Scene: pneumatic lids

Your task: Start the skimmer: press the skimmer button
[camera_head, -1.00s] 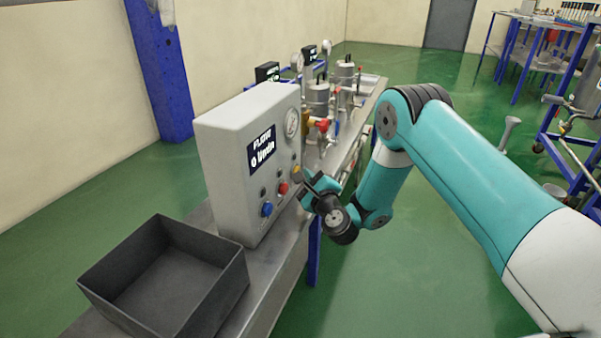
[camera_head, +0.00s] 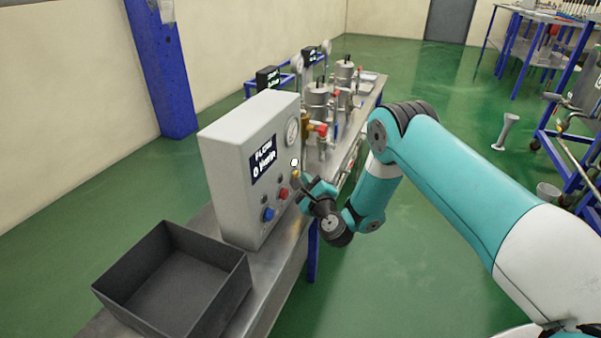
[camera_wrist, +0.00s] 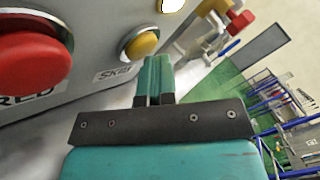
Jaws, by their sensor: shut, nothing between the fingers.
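The skimmer button is the yellow one (camera_wrist: 142,45) on the grey control box (camera_head: 228,175). It is beside a partly covered label reading "SKI" in the wrist view. A lamp (camera_head: 295,162) above it glows white, and it also shows at the top of the wrist view (camera_wrist: 172,4). My gripper (camera_wrist: 157,62) is shut and empty, with its fingertips close beside the yellow button. I cannot tell whether they touch it. In the head view my gripper (camera_head: 301,184) is at the right edge of the box's front, partly hiding the area around the yellow button.
A red button (camera_wrist: 30,60) and a blue button (camera_head: 268,214) sit on the same panel, with dark lamps above. A gauge (camera_head: 291,132) and a display are higher up. A dark open bin (camera_head: 125,290) stands in front; valves and metal vessels (camera_head: 318,98) stand behind.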

